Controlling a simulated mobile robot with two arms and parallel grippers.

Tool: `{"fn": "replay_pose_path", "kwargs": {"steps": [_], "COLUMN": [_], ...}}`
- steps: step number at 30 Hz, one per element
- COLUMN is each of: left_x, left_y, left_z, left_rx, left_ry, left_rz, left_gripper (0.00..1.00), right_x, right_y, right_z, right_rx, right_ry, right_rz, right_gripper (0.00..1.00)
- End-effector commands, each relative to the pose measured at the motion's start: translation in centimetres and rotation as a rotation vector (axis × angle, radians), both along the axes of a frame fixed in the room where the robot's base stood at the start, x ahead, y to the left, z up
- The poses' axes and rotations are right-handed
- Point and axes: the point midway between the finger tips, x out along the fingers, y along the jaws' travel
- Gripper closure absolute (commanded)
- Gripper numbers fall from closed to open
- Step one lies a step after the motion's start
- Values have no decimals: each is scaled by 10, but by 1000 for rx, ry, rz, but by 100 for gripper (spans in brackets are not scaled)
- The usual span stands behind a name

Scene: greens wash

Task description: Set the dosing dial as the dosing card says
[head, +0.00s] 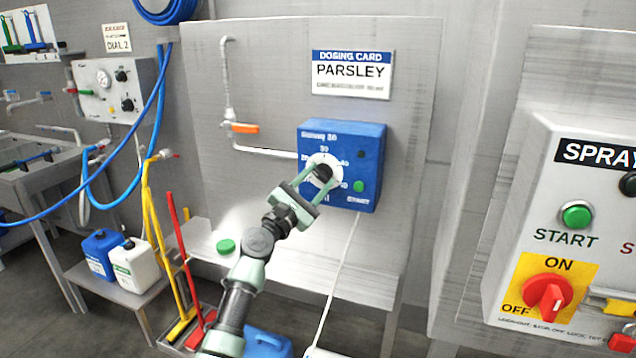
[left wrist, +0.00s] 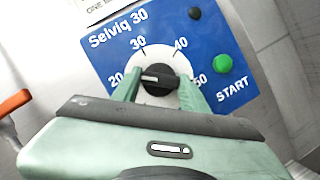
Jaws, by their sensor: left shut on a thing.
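The blue dosing box (head: 369,142) hangs on the steel panel. Its round white dial face carries a black knob (left wrist: 169,76). In the left wrist view the scale reads 20, 30, 40 and 50, and the knob's white mark points left, roughly toward 20. My left gripper (head: 312,180) is shut on the knob, one finger on each side; it also shows in the left wrist view (left wrist: 158,90). The dosing card (head: 352,88) above the box reads PARSLEY; its small lower line is too small to read. My right gripper is in neither view.
A green START button (head: 359,186) sits on the box, right of the dial. An orange-handled valve (head: 244,128) is on the pipe to the left. A spray panel (head: 560,230) with its own green button and red switch stands at the right.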

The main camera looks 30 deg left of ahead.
Motion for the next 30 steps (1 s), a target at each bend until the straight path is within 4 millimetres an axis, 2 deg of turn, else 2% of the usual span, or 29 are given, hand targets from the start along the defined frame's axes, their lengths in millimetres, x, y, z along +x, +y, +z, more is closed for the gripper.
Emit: {"fn": "replay_pose_path", "kwargs": {"steps": [18,30], "left_x": [-1,-1], "left_y": [3,2], "left_z": [3,4], "left_rx": [564,810], "left_ry": [140,199], "left_rz": [-2,-3], "left_gripper": [97,97], "right_x": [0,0], "right_y": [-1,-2], "right_z": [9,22], "right_rx": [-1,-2], "right_ry": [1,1], "right_rz": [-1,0], "right_gripper": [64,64]}}
